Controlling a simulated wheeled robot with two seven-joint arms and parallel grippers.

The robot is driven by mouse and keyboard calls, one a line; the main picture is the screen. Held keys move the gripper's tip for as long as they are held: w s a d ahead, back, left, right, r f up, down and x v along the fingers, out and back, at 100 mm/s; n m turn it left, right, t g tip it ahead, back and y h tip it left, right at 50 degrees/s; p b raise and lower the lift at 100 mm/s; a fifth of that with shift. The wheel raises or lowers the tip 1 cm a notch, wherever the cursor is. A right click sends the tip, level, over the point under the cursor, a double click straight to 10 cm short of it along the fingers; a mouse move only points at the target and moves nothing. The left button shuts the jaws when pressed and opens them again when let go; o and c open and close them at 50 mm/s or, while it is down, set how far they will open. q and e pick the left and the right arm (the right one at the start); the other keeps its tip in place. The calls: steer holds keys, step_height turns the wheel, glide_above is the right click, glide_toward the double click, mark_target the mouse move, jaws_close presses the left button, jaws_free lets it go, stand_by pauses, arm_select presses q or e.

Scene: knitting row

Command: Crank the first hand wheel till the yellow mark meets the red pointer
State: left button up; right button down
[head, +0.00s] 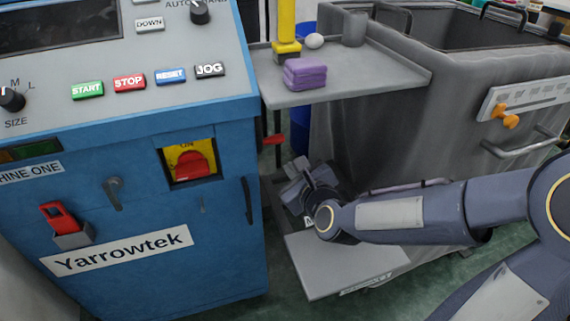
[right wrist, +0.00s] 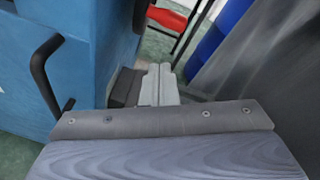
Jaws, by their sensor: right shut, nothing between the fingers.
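No hand wheel or yellow mark can be made out in either view. A small red piece (head: 272,139) sticks out from the right side of the blue machine. A red part also shows at the top of the right wrist view (right wrist: 168,18); I cannot tell whether it is the pointer. My right gripper (head: 297,178) is beside the machine's right side, below the grey shelf. In the right wrist view its fingers (right wrist: 147,86) are together and empty, with the red part beyond them. My left gripper is out of view.
The blue machine (head: 225,250) stands left, with a black handle (head: 248,200) near my gripper. The grey shelf (head: 350,85) holds purple folded cloth (head: 305,73). A large grey bin (head: 440,120) stands right, and a low grey plate (head: 345,270) lies below my forearm.

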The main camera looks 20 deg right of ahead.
mark_target(280, 142)
steer(key=w+f+m+b, duration=0.3)
steer(key=w+f+m, duration=0.25)
steer(key=w, duration=0.35)
steer(key=shift+h, duration=0.4)
steer(key=shift+s+r+p, duration=0.2)
steer(key=shift+r+p, duration=0.3)
steer(key=shift+r, duration=0.8)
steer(key=shift+s+r+p, duration=0.15)
steer(key=shift+r+p, duration=0.3)
steer(key=shift+r, duration=0.8)
steer(key=r+g+p, duration=0.1)
steer(key=p, duration=0.2)
steer(key=r+g+p, duration=0.1)
steer(key=p, duration=0.2)
steer(key=r+p, duration=0.1)
steer(key=p, duration=0.2)
steer(key=shift+s+g, duration=0.25)
steer(key=shift+g, duration=0.15)
steer(key=shift+f+p, duration=0.15)
steer(key=shift+p, duration=0.15)
